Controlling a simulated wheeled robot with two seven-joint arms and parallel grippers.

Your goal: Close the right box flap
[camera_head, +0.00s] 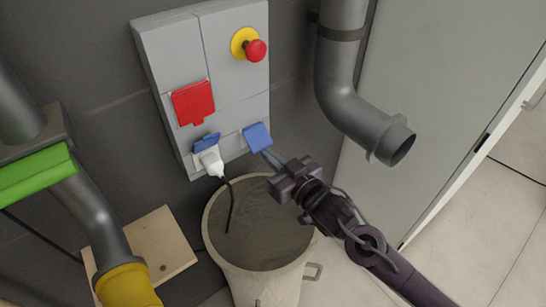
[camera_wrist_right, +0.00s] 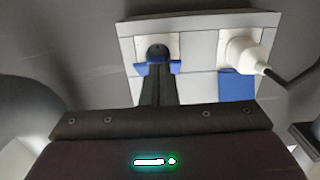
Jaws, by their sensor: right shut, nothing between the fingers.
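The grey wall box (camera_head: 228,85) carries two blue flaps low on its front. The right flap (camera_head: 257,137) stands open; in the right wrist view this flap (camera_wrist_right: 143,69) sits at my fingertips, with its white socket face and dark hole bare. My right gripper (camera_head: 268,154) is shut and empty, its tip at the lower edge of the right flap; I cannot tell if they touch. Its fingers (camera_wrist_right: 157,75) also show in the wrist view. The left flap (camera_head: 207,141) is raised over a white plug (camera_head: 211,160). My left gripper is out of view.
A red cover (camera_head: 193,102) and a red stop button (camera_head: 256,50) are on the box. A bin (camera_head: 260,270) stands below, with the plug's black cable hanging over it. A grey pipe (camera_head: 340,85) bends out right of the box. A wooden board (camera_head: 160,247) lies lower left.

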